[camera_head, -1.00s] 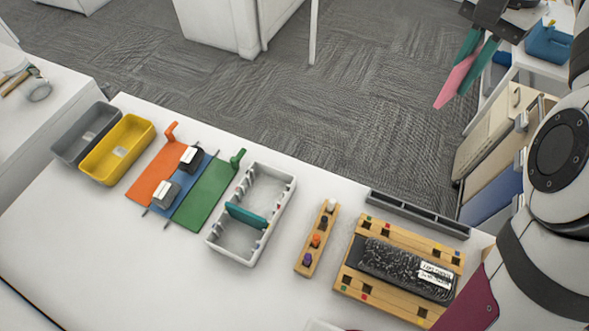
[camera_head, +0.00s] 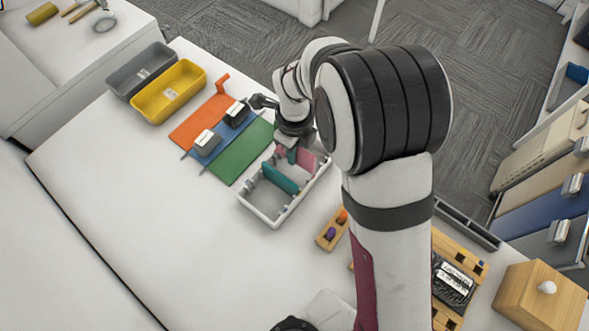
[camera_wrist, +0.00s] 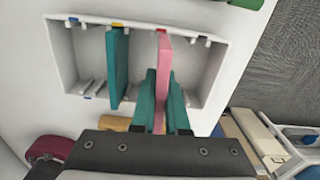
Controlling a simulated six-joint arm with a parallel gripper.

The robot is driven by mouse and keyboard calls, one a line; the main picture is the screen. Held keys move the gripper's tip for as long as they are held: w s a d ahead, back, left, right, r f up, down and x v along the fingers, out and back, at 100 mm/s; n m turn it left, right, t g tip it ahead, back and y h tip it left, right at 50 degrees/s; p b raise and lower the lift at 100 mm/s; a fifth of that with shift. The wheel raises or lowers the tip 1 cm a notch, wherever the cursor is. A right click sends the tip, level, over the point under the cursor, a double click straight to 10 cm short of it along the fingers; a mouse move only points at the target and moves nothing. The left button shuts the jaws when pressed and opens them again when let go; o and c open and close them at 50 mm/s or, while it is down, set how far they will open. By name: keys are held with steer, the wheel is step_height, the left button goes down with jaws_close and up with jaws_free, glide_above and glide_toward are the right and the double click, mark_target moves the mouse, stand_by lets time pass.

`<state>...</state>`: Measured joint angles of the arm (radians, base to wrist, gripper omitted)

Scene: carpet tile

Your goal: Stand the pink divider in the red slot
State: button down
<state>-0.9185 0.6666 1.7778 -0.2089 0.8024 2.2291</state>
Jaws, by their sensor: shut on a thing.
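The white box (camera_head: 261,213) stands on the table, and it fills much of the wrist view (camera_wrist: 62,55). A teal divider (camera_head: 280,180) stands across its inside; in the wrist view (camera_wrist: 118,65) it lines up with a yellow mark. My gripper (camera_wrist: 160,92), with teal fingers, is shut on the pink divider (camera_wrist: 164,65) over the box's right part. The pink divider's far end is at the red mark (camera_wrist: 160,30) on the box wall. In the head view the pink divider (camera_head: 307,163) is partly hidden by my arm. I cannot tell whether its lower edge is seated.
Left of the box lie green (camera_head: 241,152), blue and orange (camera_head: 196,122) panels with dark blocks. Yellow (camera_head: 170,95) and grey (camera_head: 138,72) bins stand beyond. A wooden peg holder (camera_head: 331,232) and a wooden box (camera_head: 540,297) are right. The table's near left is clear.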

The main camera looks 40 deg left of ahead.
mark_target(294, 173)
steer(key=shift+s+d+f+m, duration=0.3)
steer(key=shift+s+f, duration=0.1)
steer(key=shift+f, duration=0.2)
steer(key=shift+a+f, duration=0.1)
steer(key=shift+f, duration=1.35)
steer(key=shift+w, duration=0.1)
steer(key=shift+f, duration=0.4)
steer(key=c, duration=0.9)
jaws_free()
steer(key=shift+f, duration=0.1)
